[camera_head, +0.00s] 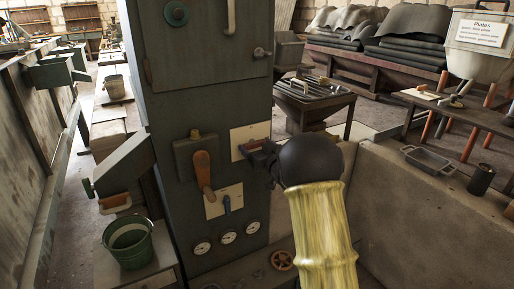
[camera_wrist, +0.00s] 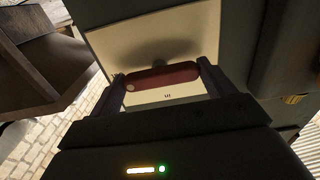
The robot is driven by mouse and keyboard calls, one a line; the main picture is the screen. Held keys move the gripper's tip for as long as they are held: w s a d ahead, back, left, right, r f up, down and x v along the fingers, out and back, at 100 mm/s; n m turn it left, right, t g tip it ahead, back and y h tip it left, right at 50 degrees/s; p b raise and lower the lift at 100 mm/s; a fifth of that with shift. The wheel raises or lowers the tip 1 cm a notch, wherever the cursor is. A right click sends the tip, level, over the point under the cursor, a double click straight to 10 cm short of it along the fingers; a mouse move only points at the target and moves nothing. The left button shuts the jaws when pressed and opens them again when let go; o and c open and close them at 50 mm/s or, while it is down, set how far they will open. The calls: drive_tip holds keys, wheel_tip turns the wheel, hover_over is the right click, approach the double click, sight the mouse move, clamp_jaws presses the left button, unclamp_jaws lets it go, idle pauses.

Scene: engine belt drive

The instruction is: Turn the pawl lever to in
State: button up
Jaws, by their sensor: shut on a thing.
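A red lever handle (camera_wrist: 160,78) lies in front of a cream plate (camera_wrist: 140,38) in the wrist view. My gripper (camera_wrist: 161,82) has one finger at each end of the handle and is shut on it. A small dark mark on the plate shows below the handle, too small to read. In the head view my gripper (camera_head: 258,152) is at the cream plate (camera_head: 247,132) on the front of the dark green cabinet (camera_head: 215,105). There the handle is mostly hidden by my gripper, and I cannot tell its setting.
A large brown-handled lever (camera_head: 203,172) stands left of my gripper, with a small blue lever (camera_head: 227,204) below. Several gauges (camera_head: 228,237) sit lower on the cabinet. A green bucket (camera_head: 128,243) stands at left. A concrete wall (camera_head: 410,215) is at right.

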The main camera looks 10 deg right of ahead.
drive_tip(key=shift+f+n+b, duration=0.1)
drive_tip(key=shift+n+b, duration=0.2)
drive_tip(key=shift+n, duration=0.1)
drive_tip(key=n+b, duration=0.2)
drive_tip(key=n, duration=0.1)
drive_tip(key=shift+f, duration=0.1)
drive_tip(key=n+b, duration=0.4)
drive_tip(key=n, duration=0.1)
drive_tip(key=shift+n, duration=0.4)
drive_tip(key=n+b, duration=0.4)
drive_tip(key=n, duration=0.1)
drive_tip(key=shift+f, duration=0.1)
drive_tip(key=shift+n+b, duration=1.35)
drive_tip(key=shift+n, duration=0.35)
drive_tip(key=o, duration=0.9)
drive_tip(key=shift+r, duration=0.2)
